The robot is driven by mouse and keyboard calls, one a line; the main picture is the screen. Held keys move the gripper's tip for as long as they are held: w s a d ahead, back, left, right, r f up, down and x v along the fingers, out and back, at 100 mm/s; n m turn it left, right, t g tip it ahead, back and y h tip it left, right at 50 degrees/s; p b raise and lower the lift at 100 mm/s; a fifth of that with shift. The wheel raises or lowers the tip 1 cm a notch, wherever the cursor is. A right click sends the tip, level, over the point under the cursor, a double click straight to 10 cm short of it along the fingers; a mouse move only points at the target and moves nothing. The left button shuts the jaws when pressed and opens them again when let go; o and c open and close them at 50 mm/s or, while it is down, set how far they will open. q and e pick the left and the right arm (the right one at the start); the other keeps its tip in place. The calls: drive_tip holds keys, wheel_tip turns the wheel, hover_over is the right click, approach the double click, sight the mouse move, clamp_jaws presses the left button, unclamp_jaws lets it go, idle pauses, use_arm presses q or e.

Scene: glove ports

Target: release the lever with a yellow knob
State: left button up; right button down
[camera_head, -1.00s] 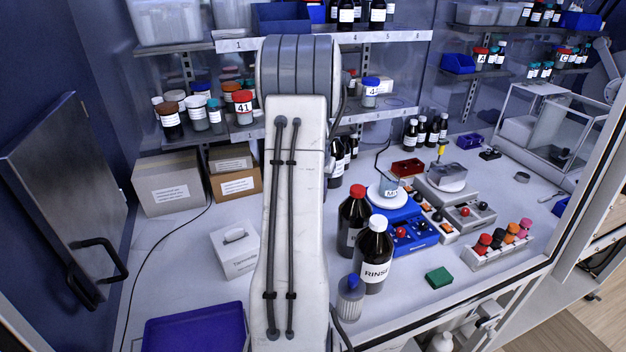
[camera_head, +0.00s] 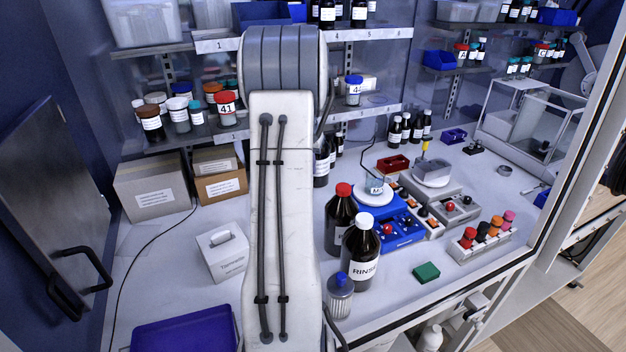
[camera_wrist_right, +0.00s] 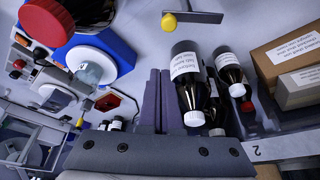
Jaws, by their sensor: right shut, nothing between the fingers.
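A round yellow knob (camera_wrist_right: 168,20) on a flat grey lever bar (camera_wrist_right: 198,17) shows at the top of the right wrist view. Its base is cut off or hidden there. A small yellow upright piece (camera_head: 425,147) stands by the round white plate in the head view; I cannot tell whether it is the same knob. My right gripper (camera_wrist_right: 157,82) is shut and empty in the right wrist view, with a gap in the picture between its fingertips and the yellow knob. A white arm link of mine covers the middle of the head view. My left gripper is not in view.
Dark labelled bottles (camera_wrist_right: 188,85) are close beside the right fingers. A shelf edge (camera_wrist_right: 285,146) lies at lower right there. The blue stirrer (camera_head: 403,229), the RINSE bottle (camera_head: 360,255) and a red-capped bottle (camera_head: 341,220) crowd the bench. Clear bench lies around the green block (camera_head: 426,271).

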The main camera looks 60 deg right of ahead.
drive_tip(key=b+v, duration=0.1)
drive_tip(key=v, duration=0.4)
drive_tip(key=shift+f, duration=0.1)
idle(0.4)
